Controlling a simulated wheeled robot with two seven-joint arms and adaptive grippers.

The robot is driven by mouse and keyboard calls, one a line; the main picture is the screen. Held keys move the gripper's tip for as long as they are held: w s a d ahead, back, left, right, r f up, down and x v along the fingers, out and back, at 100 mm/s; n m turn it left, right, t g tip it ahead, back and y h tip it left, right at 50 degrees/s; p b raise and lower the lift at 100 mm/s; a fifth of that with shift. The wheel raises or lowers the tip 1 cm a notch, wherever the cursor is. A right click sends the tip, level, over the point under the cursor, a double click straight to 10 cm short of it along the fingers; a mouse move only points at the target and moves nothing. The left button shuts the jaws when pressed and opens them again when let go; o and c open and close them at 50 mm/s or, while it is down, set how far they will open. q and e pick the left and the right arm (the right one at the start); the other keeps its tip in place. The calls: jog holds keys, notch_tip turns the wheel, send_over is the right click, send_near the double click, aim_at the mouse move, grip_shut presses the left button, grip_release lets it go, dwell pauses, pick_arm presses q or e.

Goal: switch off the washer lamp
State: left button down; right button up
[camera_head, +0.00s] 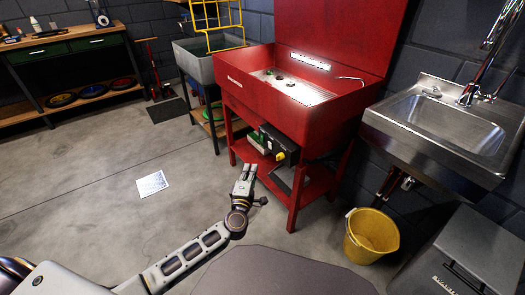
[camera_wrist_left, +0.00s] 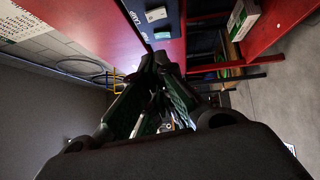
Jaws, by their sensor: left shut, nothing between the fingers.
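The red parts washer (camera_head: 262,95) stands at the back centre, and the lit lamp strip (camera_head: 310,62) glows on its upright back panel. In the left wrist view a dark panel (camera_wrist_left: 171,24) on the red washer carries two small pale switches; the lower switch (camera_wrist_left: 161,35) sits near a small label that seems to read LAMP. Which way the switches are tipped is too small to tell. My left gripper (camera_head: 248,168) is shut and empty, low in front of the washer. In the wrist view its fingertips (camera_wrist_left: 160,58) point toward the panel, just below the switches. My right gripper is not in view.
A dark box with a yellow part (camera_head: 281,154) is under the basin. A yellow bucket (camera_head: 371,238) stands right of the washer, below a steel sink (camera_head: 445,122). A workbench (camera_head: 70,45) is at the far left. A white sheet (camera_head: 152,183) lies on the open floor.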

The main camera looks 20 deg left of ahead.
aim_at(270, 146)
pick_arm(q)
jog(key=w+d+r+b, duration=0.1)
jog(key=w+b, duration=0.4)
jog(key=w, duration=0.6)
jog(key=shift+w+d, duration=0.15)
jog(key=shift+w, duration=0.2)
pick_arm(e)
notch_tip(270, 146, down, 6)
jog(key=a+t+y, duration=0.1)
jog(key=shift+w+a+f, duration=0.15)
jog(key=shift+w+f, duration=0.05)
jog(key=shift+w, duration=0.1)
pick_arm(q)
jog(key=shift+r, duration=0.1)
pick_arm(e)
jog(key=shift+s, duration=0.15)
